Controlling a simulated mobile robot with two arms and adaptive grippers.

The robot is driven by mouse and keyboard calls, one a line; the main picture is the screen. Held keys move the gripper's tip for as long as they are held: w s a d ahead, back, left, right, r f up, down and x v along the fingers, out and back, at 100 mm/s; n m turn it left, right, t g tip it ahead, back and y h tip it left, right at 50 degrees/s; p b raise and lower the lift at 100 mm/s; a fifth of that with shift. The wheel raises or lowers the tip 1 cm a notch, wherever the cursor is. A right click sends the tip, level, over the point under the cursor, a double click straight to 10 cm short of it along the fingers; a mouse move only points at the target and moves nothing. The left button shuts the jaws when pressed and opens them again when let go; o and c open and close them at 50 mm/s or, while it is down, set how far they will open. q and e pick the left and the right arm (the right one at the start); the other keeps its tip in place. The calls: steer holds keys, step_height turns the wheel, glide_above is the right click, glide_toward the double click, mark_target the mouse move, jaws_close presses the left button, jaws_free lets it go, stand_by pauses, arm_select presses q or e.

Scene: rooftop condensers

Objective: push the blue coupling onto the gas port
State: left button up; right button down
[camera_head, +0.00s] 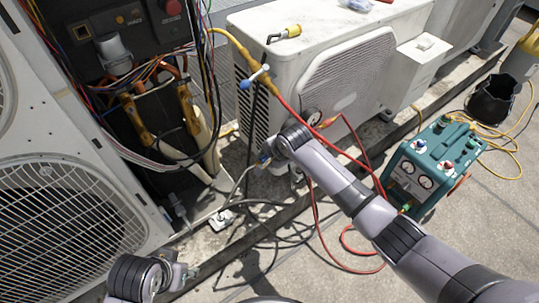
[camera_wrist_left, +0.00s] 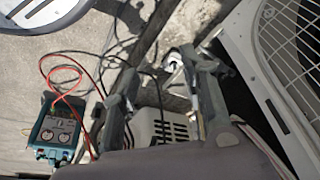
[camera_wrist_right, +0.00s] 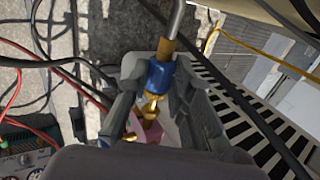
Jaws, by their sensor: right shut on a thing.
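The blue coupling (camera_wrist_right: 160,74) sits between the fingers of my right gripper (camera_wrist_right: 165,85) in the right wrist view, with a grey metal tube running up from it. The gripper is shut on it. A brass fitting (camera_wrist_right: 151,106), which looks like the gas port, lies in line just below the blue collar. I cannot tell how far the two are engaged. In the head view my right gripper (camera_head: 266,160) is beside the white condenser's lower corner, and the coupling is mostly hidden. My left gripper (camera_wrist_left: 165,95) is open and empty in the left wrist view.
The white condenser (camera_head: 255,35) stands behind my right gripper. An opened unit with wires and copper pipes (camera_head: 140,115) is at left. A teal gauge machine (camera_head: 430,165) stands at right. Red and black hoses (camera_head: 318,235) lie across the ground.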

steer(key=shift+s+a, duration=0.3)
steer(key=shift+a, duration=0.15)
arm_select(q)
steer(key=shift+p+x, duration=0.8)
steer(key=shift+x, duration=2.15)
arm_select(e)
steer(key=shift+s+a, duration=0.45)
steer(key=shift+a, duration=0.15)
arm_select(q)
steer(key=shift+d+f, duration=0.1)
steer(key=shift+d, duration=0.05)
arm_select(e)
steer(key=c, duration=2)
jaws_free()
jaws_close()
arm_select(q)
steer(key=shift+s, duration=0.25)
arm_select(e)
steer(key=shift+r, duration=0.1)
